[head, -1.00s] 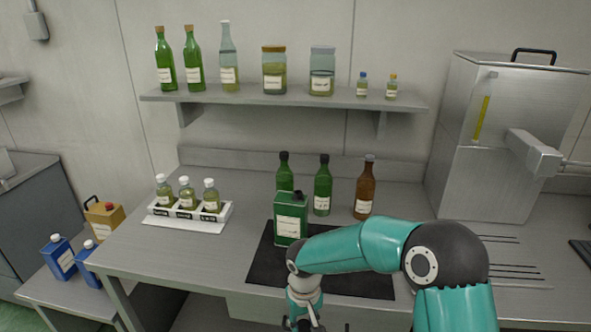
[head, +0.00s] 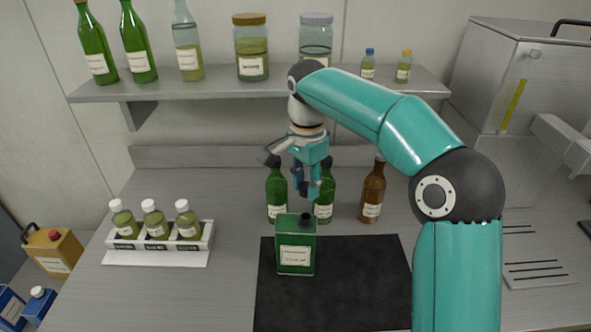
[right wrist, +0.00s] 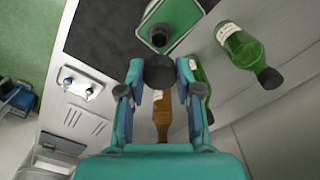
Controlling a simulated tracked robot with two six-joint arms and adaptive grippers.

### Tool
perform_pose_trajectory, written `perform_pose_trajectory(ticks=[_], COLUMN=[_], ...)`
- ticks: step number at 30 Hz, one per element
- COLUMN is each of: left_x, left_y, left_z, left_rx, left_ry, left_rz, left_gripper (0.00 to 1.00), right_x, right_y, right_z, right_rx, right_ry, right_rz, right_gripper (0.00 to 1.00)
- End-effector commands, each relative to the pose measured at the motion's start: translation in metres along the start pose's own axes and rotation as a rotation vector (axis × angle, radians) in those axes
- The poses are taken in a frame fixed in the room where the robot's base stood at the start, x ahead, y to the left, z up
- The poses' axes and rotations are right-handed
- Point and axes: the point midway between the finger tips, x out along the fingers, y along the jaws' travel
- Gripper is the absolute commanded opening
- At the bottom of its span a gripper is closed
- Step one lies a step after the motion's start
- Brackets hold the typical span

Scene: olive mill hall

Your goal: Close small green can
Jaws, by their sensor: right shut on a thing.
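The small green can (head: 296,254) stands upright at the back left of the black mat (head: 335,290), with its dark round spout (head: 306,219) on top. It also shows in the right wrist view (right wrist: 180,16), its spout just beyond my fingertips. My right gripper (head: 309,189) points down above the can. In the right wrist view, my right gripper (right wrist: 160,80) is shut on a dark round cap (right wrist: 160,70). The cap is apart from the can in the head view. My left gripper is out of view.
Two green bottles (head: 277,197) and a brown bottle (head: 372,194) stand close behind the can. A white rack (head: 160,256) with small bottles is at left. A shelf (head: 220,90) with bottles and jars is behind my arm. The front of the mat is clear.

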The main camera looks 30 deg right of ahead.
Motion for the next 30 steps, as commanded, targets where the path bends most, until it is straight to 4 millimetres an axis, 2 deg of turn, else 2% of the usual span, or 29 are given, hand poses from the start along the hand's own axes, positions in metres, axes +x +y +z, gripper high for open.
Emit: perform_pose_trajectory(ticks=[8, 15, 25, 30], left_x=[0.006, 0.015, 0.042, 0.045], left_y=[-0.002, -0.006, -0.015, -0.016], left_z=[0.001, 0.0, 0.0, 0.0], left_rx=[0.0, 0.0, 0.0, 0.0], left_ry=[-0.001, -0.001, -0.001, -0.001], left_rz=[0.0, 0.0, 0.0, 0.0], left_gripper=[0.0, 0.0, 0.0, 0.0], right_x=[0.009, 0.027, 0.054, 0.062], right_y=[0.003, 0.003, 0.004, 0.004], right_z=[-0.002, -0.004, -0.004, -0.004], right_rx=[0.015, 0.016, 0.017, 0.018], right_ry=[-0.002, -0.001, -0.001, -0.001], right_rz=[0.002, 0.002, 0.001, 0.001], right_gripper=[0.09, 0.09, 0.09, 0.09])
